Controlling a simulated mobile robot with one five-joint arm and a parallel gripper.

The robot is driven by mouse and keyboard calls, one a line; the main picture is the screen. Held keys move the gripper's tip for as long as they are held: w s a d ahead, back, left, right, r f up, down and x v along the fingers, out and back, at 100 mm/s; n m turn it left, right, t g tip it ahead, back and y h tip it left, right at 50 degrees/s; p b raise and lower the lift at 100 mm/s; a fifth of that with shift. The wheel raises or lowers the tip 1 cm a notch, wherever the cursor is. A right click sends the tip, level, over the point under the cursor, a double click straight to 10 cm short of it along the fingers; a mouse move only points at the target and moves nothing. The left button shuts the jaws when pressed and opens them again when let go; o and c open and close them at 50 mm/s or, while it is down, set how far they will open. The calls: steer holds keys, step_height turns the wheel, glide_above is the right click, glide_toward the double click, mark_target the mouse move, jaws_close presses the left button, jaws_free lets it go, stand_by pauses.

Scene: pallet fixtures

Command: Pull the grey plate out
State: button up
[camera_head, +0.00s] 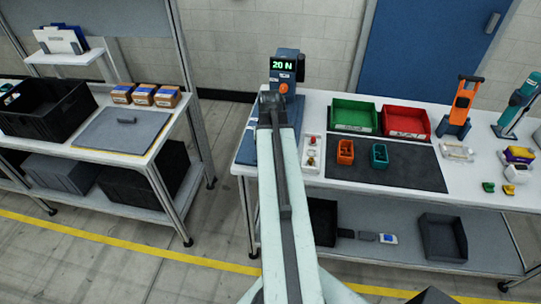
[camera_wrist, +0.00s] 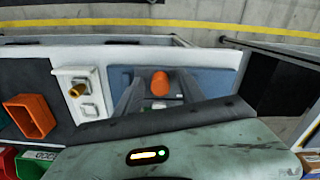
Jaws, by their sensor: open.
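A flat grey plate (camera_head: 120,132) with a small dark handle (camera_head: 126,120) lies on the left bench in the head view. It is well to the left of my arm and apart from my gripper. My gripper (camera_head: 268,98) is at the far end of my arm, in front of a blue device (camera_head: 287,62) with a "20 N" display. In the wrist view my gripper (camera_wrist: 160,82) has its dark fingers apart, with an orange knob (camera_wrist: 160,84) showing between them. I cannot tell whether the fingers touch the knob. The grey plate is not in the wrist view.
A black crate (camera_head: 45,108) and several small cartons (camera_head: 145,94) stand around the plate on the left bench. Green (camera_head: 354,115) and red (camera_head: 405,121) bins and a dark mat (camera_head: 385,172) are on the right bench. Floor shows between the benches.

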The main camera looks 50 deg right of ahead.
step_height(320, 180, up, 8)
steer(key=p, duration=0.7)
steer(key=shift+f, duration=0.2)
steer(key=shift+w+a, duration=0.1)
steer(key=shift+w, duration=0.05)
steer(key=w+a+f+n+b, duration=0.2)
steer(key=w+a, duration=0.4)
steer(key=a, duration=0.3)
steer(key=w+a+f+n+b, duration=0.2)
steer(key=w+a, duration=0.4)
steer(key=a, duration=0.3)
steer(key=w+a+f+n+b, duration=0.1)
steer(key=a+n, duration=0.4)
steer(key=a, duration=1.8)
steer(key=shift+f+b, duration=0.6)
steer(key=shift+f, duration=0.1)
